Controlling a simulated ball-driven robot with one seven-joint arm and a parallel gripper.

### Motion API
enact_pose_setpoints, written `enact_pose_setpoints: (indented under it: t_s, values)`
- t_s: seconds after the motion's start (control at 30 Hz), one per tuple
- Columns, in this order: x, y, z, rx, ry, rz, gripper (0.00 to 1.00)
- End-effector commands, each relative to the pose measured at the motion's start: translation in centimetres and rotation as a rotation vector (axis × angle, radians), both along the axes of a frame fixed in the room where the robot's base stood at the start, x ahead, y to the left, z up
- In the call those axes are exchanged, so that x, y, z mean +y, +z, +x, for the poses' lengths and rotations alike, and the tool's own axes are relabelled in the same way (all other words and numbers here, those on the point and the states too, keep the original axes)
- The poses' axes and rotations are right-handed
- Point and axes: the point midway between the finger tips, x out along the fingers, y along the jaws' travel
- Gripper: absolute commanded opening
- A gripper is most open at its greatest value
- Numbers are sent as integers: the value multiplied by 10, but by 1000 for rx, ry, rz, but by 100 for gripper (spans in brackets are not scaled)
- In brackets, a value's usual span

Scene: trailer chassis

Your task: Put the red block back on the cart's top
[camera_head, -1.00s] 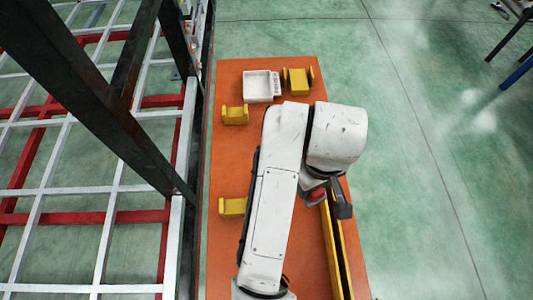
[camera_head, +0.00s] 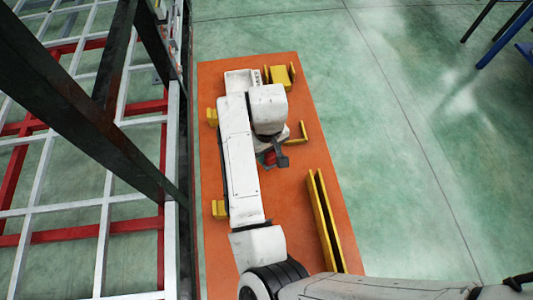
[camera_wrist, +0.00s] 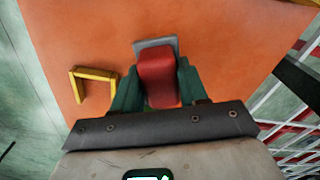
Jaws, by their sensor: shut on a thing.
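The red block (camera_wrist: 160,80) sits between the two green fingers of my gripper (camera_wrist: 157,88) in the wrist view. My gripper is shut on it, and a grey piece (camera_wrist: 155,43) shows at its far end. In the head view a bit of the red block (camera_head: 269,158) shows beside my gripper (camera_head: 272,160), mostly hidden by my wrist. The cart's orange top (camera_head: 290,190) lies below; it also fills much of the wrist view (camera_wrist: 235,45). I cannot tell whether the block touches the top.
A yellow L-shaped bracket (camera_head: 299,136) is right of my gripper. A long yellow channel (camera_head: 324,220) lies nearer on the right. A white tray (camera_head: 238,80) and yellow holder (camera_head: 281,77) are at the far end. A metal frame (camera_head: 168,200) flanks the left.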

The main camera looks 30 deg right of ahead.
Motion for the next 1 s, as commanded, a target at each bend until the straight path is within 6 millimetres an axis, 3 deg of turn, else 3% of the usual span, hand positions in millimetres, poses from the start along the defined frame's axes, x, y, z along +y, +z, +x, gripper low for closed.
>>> enact_pose_setpoints:
  t_s: [0.33,0.63,0.67,0.9,1.0]
  values:
    - [0,-34,6,1,0,1,14]
    - [0,-37,6,-1,0,0,14]
    - [0,-37,6,-1,0,0,46]
    - [0,-37,6,-1,0,0,68]
    - [0,-37,5,-1,0,0,68]
